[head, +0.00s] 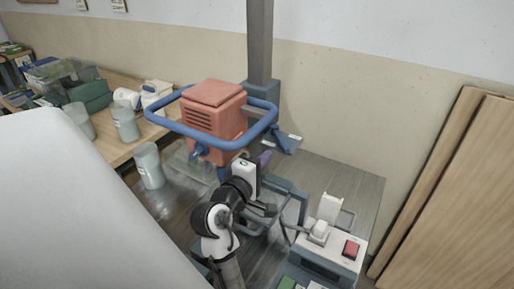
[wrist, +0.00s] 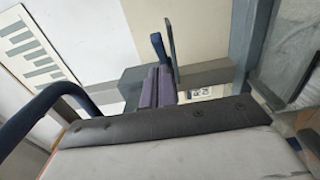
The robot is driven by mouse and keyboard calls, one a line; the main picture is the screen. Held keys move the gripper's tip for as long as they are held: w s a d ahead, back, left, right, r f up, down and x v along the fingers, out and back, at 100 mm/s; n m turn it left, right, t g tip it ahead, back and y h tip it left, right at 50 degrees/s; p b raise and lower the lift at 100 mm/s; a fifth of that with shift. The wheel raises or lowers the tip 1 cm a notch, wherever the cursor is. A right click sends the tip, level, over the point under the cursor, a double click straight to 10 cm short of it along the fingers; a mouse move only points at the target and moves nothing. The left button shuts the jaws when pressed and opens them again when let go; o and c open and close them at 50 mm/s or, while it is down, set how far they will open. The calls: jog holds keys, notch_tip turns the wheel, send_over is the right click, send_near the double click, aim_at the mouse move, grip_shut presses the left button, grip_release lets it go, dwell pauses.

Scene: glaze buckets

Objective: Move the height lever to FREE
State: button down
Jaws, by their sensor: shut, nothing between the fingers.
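The height lever appears to be the blue bar (head: 281,138) low on the mixer's post in the head view, beside a small pale label plate (head: 296,138). A blue bar, probably the same lever, stands just beyond my fingertips in the wrist view (wrist: 157,44). My gripper (head: 264,158) is shut and empty, its purple fingers below and left of the lever. In the wrist view the purple fingers (wrist: 160,84) lie together. A pale plate with dark marks (wrist: 204,93) shows right of them. I cannot read the lever's setting or tell whether the fingers touch it.
The red mixer motor (head: 213,115) with its blue handle ring (head: 172,122) hangs above and left of my gripper. The grey post (head: 260,42) rises behind. A control box with a red switch (head: 351,249) stands right. Buckets (head: 149,165) stand left; boards (head: 452,190) lean far right.

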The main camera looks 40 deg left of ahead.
aim_at(289, 152)
jog(key=shift+p+x, duration=0.35)
jog(key=shift+x, duration=1.7)
jog(key=shift+w+d+r+p, duration=0.1)
jog(key=shift+w+d+p, duration=0.85)
jog(key=shift+w+d, duration=0.45)
jog(key=shift+w, duration=0.25)
